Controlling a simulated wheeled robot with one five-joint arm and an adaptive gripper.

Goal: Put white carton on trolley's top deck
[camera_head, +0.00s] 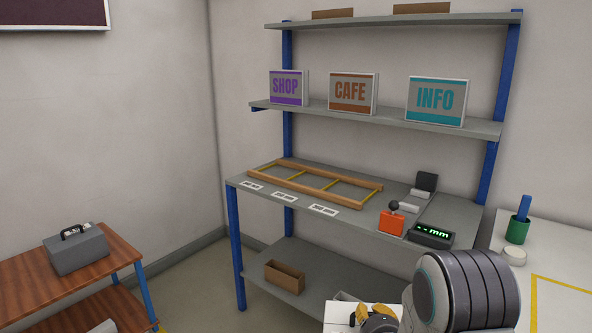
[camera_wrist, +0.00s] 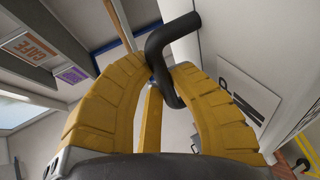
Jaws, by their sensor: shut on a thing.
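My gripper (camera_head: 368,313) is at the bottom of the head view, partly hidden by my arm. In the wrist view its yellow fingers (camera_wrist: 166,80) are closed around a bent black handle. A white carton (camera_head: 337,314) shows beside the gripper at the bottom edge of the head view, mostly cut off. In the wrist view a white face with black marks (camera_wrist: 228,62) lies behind the handle; the handle appears to belong to this carton, but the joint is hidden. The trolley (camera_head: 105,238), with wooden decks and blue posts, stands at the lower left.
A grey workbench (camera_head: 400,240) carries a wooden frame (camera_head: 320,183), an orange device (camera_head: 391,222) and a display (camera_head: 431,236). A brown open box (camera_head: 285,277) sits on its lower shelf.

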